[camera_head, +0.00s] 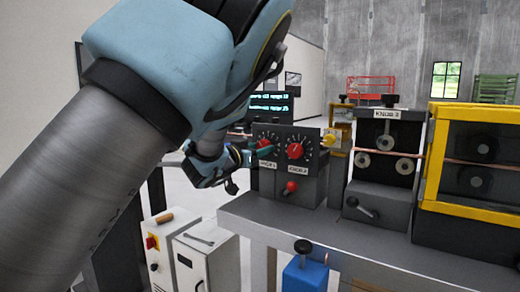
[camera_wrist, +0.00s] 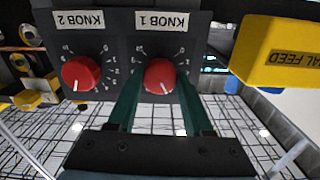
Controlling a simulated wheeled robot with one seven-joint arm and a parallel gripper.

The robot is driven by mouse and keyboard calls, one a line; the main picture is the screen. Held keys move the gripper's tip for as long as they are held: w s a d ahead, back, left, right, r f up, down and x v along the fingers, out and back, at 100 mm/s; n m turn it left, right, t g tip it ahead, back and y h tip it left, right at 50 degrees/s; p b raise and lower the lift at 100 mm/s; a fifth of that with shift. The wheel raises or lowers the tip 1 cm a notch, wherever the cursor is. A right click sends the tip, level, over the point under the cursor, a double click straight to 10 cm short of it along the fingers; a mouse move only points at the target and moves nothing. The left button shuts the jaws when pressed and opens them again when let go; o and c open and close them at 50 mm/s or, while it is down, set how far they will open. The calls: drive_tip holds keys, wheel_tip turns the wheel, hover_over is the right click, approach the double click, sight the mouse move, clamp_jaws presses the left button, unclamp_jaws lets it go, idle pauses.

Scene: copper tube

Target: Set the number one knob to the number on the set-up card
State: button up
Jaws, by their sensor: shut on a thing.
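The number one knob (camera_wrist: 160,75) is red with a white pointer line. In the wrist view, which shows the panel upside down, it sits by the label KNOB 1 (camera_wrist: 162,21). Its pointer slants down and slightly right in that picture; the dial figures are too small to read surely. My gripper (camera_wrist: 160,90) has its dark green fingers on either side of this knob, shut on it. In the head view my gripper (camera_head: 248,156) reaches the panel from the left, and the knob (camera_head: 264,144) shows beside the fingers. I cannot make out a set-up card in either view.
A dark screen with text (camera_head: 271,104) stands behind. A yellow TIAL FEED block (camera_wrist: 277,52) is near in the wrist view. Roller units (camera_head: 388,150) stand right.

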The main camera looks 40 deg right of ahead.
clamp_jaws()
drive_tip(key=shift+f+m+b, duration=0.15)
drive_tip(key=shift+m+b, duration=0.25)
drive_tip(key=shift+b, duration=0.7)
drive_tip(key=m+b, duration=0.9)
drive_tip(key=b, duration=0.4)
drive_tip(key=shift+m, duration=0.4)
drive_tip(key=o, duration=0.9)
unclamp_jaws()
